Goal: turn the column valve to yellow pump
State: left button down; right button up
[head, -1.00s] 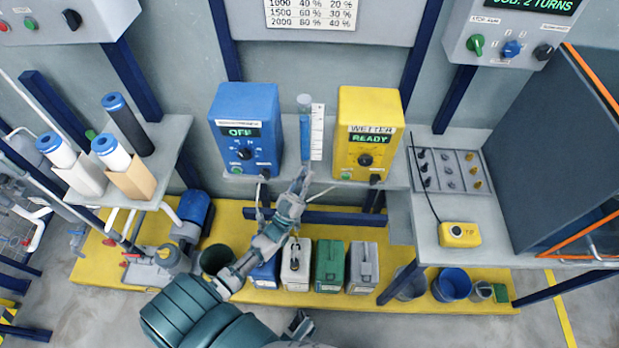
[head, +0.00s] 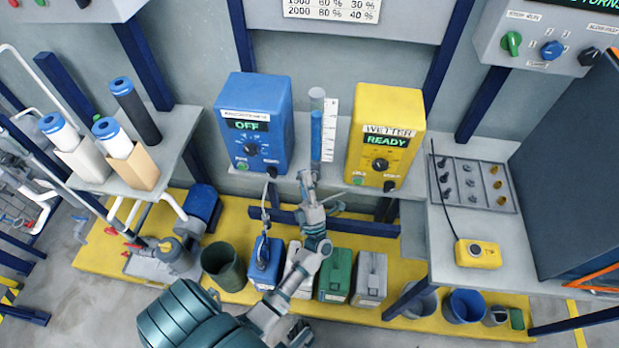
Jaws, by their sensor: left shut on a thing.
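The measuring column (head: 316,135) is a clear upright tube with blue liquid and a white scale (head: 330,128) beside it. It stands between the blue pump (head: 252,115), labelled OFF, and the yellow pump (head: 384,130), labelled WETTER and READY. My left gripper (head: 307,180) is at the foot of the column, shut on the column valve. The fingers hide the valve, so I cannot tell which way its handle points. My right gripper is not clearly in view.
A grey shelf at right holds a knob panel (head: 472,184) and a yellow pendant box (head: 477,254). Filter cartridges (head: 117,142) stand on the left shelf. Canisters (head: 336,274) and buckets (head: 465,306) stand on the yellow platform below. A dark cabinet (head: 570,180) closes the right side.

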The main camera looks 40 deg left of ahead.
pick_arm(q)
jog(key=shift+s+a+f+n+g+y, duration=0.1)
jog(key=shift+n+g+y, duration=0.15)
jog(key=shift+n+g, duration=0.6)
jog(key=shift+s+a+f+n+g+y, duration=0.1)
jog(key=shift+n+g+y, duration=0.15)
jog(key=shift+n+g, duration=0.6)
pick_arm(e)
jog(key=shift+w+a+r+t, duration=0.2)
jog(key=shift+w+r+t, duration=0.3)
jog(key=shift+w, duration=0.1)
jog(key=shift+w+f, duration=0.1)
pick_arm(q)
jog(key=c, duration=1.3)
grip_release()
jog(key=shift+o, duration=0.9)
pick_arm(e)
jog(key=shift+a, duration=0.1)
pick_arm(q)
jog(key=shift+d+f, duration=0.2)
jog(key=v, duration=1.1)
jog(key=shift+s+d+f, duration=0.15)
jog(key=shift+s+f, duration=0.05)
jog(key=shift+f, duration=0.05)
